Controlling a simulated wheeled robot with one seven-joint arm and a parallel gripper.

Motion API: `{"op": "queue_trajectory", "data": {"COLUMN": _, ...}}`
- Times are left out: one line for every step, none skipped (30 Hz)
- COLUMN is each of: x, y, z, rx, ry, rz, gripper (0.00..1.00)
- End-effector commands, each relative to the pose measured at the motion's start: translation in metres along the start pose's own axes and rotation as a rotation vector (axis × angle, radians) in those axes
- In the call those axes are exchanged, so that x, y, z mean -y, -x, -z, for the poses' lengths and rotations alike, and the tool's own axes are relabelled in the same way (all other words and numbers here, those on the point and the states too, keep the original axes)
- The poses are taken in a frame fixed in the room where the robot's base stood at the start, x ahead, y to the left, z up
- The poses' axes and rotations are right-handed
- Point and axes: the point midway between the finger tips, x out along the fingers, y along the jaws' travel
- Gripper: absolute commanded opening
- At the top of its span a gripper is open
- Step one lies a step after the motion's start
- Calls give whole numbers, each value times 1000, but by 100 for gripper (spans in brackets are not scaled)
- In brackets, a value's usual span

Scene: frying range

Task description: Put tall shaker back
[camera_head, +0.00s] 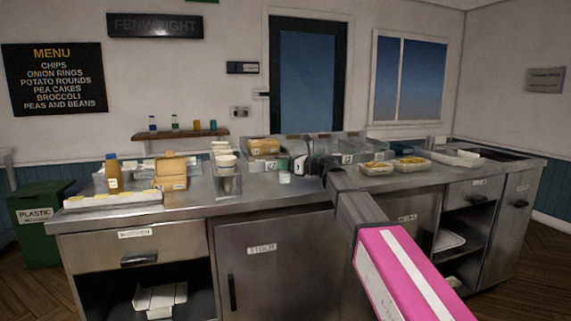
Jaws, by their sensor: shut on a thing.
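My gripper (303,166) is over the steel counter (250,196), near its middle, in front of the row of labelled trays. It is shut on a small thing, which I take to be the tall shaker. The dark fingers and the distance hide most of it, so its shape and tilt are unclear. A small whitish cup or shaker (285,178) stands on the counter just left of my gripper. A small green thing (283,161) shows behind it.
Two food trays (376,169) stand right of my gripper. A sauce bottle (113,174), an open box (172,182) and a cup stack (227,162) stand left. A wall shelf (180,136) behind holds several small bottles. Bare counter runs along the front.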

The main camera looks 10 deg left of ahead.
Motion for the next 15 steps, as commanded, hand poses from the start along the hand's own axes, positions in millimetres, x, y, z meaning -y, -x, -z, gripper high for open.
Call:
{"op": "queue_trajectory", "data": {"x": 0, "y": 0, "z": 0, "rx": 1, "ry": 0, "rz": 0, "gripper": 12}}
{"op": "queue_trajectory", "data": {"x": 0, "y": 0, "z": 0, "rx": 1, "ry": 0, "rz": 0, "gripper": 12}}
{"op": "queue_trajectory", "data": {"x": 0, "y": 0, "z": 0, "rx": 0, "ry": -1, "rz": 0, "gripper": 12}}
{"op": "queue_trajectory", "data": {"x": 0, "y": 0, "z": 1, "rx": 0, "ry": -1, "rz": 0, "gripper": 12}}
{"op": "queue_trajectory", "data": {"x": 0, "y": 0, "z": 2, "rx": 0, "ry": -1, "rz": 0, "gripper": 12}}
{"op": "queue_trajectory", "data": {"x": 0, "y": 0, "z": 2, "rx": 0, "ry": 0, "rz": 0, "gripper": 64}}
{"op": "queue_trajectory", "data": {"x": 0, "y": 0, "z": 2, "rx": 0, "ry": 0, "rz": 0, "gripper": 74}}
{"op": "queue_trajectory", "data": {"x": 0, "y": 0, "z": 1, "rx": 0, "ry": 0, "rz": 0, "gripper": 77}}
{"op": "queue_trajectory", "data": {"x": 0, "y": 0, "z": 1, "rx": 0, "ry": 0, "rz": 0, "gripper": 77}}
{"op": "queue_trajectory", "data": {"x": 0, "y": 0, "z": 1, "rx": 0, "ry": 0, "rz": 0, "gripper": 77}}
{"op": "queue_trajectory", "data": {"x": 0, "y": 0, "z": 1, "rx": 0, "ry": 0, "rz": 0, "gripper": 77}}
{"op": "queue_trajectory", "data": {"x": 0, "y": 0, "z": 1, "rx": 0, "ry": 0, "rz": 0, "gripper": 77}}
{"op": "queue_trajectory", "data": {"x": 0, "y": 0, "z": 1, "rx": 0, "ry": 0, "rz": 0, "gripper": 77}}
{"op": "queue_trajectory", "data": {"x": 0, "y": 0, "z": 1, "rx": 0, "ry": 0, "rz": 0, "gripper": 77}}
{"op": "queue_trajectory", "data": {"x": 0, "y": 0, "z": 1, "rx": 0, "ry": 0, "rz": 0, "gripper": 77}}
